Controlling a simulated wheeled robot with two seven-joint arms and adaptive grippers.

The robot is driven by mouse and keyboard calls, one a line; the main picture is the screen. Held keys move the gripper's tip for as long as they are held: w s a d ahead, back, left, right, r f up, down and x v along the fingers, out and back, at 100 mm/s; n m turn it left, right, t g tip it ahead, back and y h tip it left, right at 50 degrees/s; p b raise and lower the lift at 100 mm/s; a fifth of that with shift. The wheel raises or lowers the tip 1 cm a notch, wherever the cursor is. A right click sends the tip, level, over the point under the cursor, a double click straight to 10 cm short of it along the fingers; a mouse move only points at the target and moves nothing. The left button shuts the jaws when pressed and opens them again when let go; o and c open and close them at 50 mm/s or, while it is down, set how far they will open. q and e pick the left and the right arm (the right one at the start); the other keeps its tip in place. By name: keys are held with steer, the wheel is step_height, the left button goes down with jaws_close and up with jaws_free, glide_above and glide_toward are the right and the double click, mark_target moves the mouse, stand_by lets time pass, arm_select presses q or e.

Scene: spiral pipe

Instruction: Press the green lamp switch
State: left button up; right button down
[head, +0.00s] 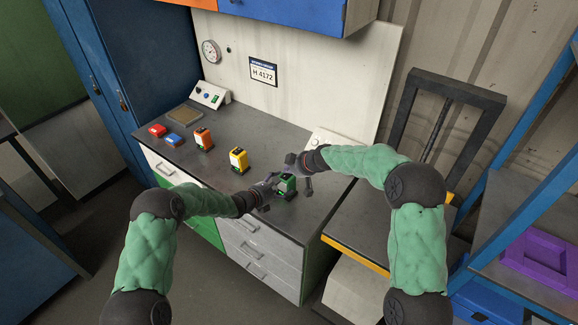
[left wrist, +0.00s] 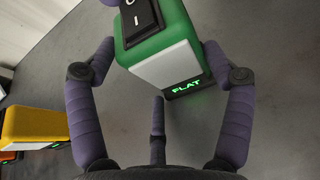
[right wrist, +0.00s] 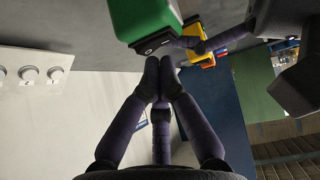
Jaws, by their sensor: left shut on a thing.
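The green lamp switch (head: 287,186) stands on the dark worktop near its front right. In the left wrist view the green box (left wrist: 150,47) has a black rocker (left wrist: 139,20) marked I and O, and a small display (left wrist: 187,87) lit "FLAT". My left gripper (left wrist: 160,48) has a finger on each side of the box and is shut on it. My right gripper (right wrist: 162,66) has its fingertips together, empty, close beside the rocker side of the green box (right wrist: 140,18). Whether they touch the rocker cannot be told.
A white panel with knobs (right wrist: 28,73) lies behind my right gripper.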

mark_target(285, 179)
stand_by(0.3)
steer(key=shift+w+d+f+y, duration=0.1)
steer(key=shift+d+f+y, duration=0.1)
steer(key=shift+f+y, duration=0.15)
steer(key=shift+a, duration=0.15)
steer(key=shift+s+a, duration=0.45)
steer(key=shift+s, duration=0.25)
steer(key=r, duration=0.4)
steer(key=shift+a+r, duration=0.15)
steer(key=shift+a, duration=0.1)
steer(key=v, duration=1)
steer(key=shift+s+a, duration=0.15)
